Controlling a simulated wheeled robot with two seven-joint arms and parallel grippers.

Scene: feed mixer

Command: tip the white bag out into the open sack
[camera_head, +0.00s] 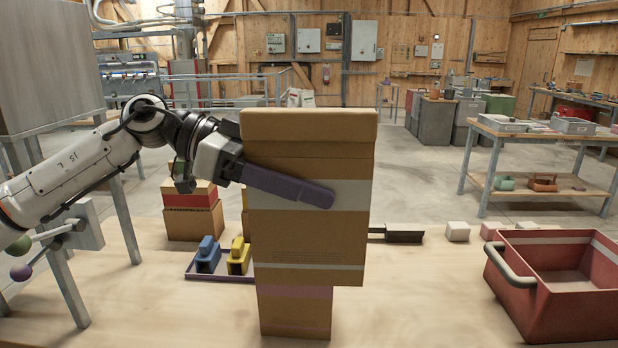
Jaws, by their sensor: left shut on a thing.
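My left gripper (290,186) is shut on a large brown paper bag with pale white bands (310,240), one finger lying across its front. The bag is upright, with its folded top (309,125) uppermost. Below its lower edge shows a narrower brown sack with a faint pink band (295,312), standing on the table. The held bag hides the upper part of that sack, so I cannot tell whether it is open or whether the two touch. My right gripper is not in view.
On the wooden table (150,300) stand a brown bag with a red band (193,222), a tray (205,276) with blue and yellow clips, a dark scoop (404,236) and small pale blocks (457,231). A red crate (545,300) stands at the right. Bare table lies between sack and crate.

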